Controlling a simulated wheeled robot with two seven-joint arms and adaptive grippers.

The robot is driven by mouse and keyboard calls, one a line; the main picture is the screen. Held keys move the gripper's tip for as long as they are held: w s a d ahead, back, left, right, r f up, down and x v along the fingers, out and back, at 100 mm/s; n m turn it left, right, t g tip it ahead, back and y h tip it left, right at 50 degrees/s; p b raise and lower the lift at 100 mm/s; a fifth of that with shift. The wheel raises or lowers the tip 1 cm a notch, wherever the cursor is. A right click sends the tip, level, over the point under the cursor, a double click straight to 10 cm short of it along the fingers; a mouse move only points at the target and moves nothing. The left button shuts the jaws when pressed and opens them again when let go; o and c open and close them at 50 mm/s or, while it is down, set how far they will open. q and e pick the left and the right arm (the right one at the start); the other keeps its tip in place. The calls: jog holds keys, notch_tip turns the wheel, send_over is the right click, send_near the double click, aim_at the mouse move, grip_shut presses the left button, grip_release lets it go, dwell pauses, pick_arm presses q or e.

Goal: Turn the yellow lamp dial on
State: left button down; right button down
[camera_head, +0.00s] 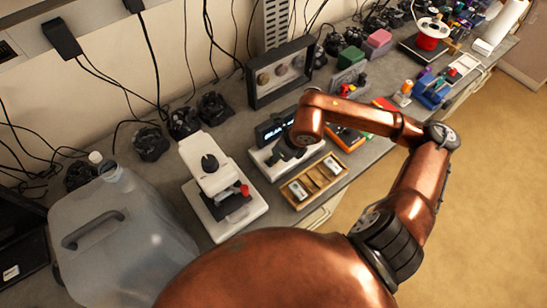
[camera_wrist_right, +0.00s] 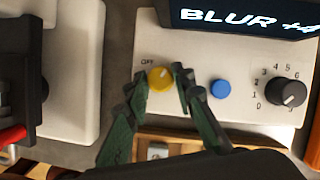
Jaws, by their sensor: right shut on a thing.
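The yellow lamp dial (camera_wrist_right: 161,78) is on a white control panel (camera_wrist_right: 215,60) in the right wrist view. The word OFF is printed at its upper left; I cannot make out where its pointer stands. My right gripper (camera_wrist_right: 160,82) has its two green fingers on either side of the dial and is shut on it. In the head view my right gripper (camera_head: 289,147) reaches down over the white device (camera_head: 262,160), and the dial is hidden there. My left gripper is not in view.
A display reading BLUR (camera_wrist_right: 245,18) stands behind the panel. A blue button (camera_wrist_right: 221,89) and a black numbered knob (camera_wrist_right: 286,93) are right of the dial.

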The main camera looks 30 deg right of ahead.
jog(key=shift+a+m+h+b, duration=0.1)
jog(key=shift+m+h+b, duration=0.75)
jog(key=shift+m, duration=1.05)
jog(key=c, duration=1.7)
grip_release()
jog(key=shift+o, duration=0.2)
jog(key=v, duration=1.2)
jog(key=shift+s, duration=0.2)
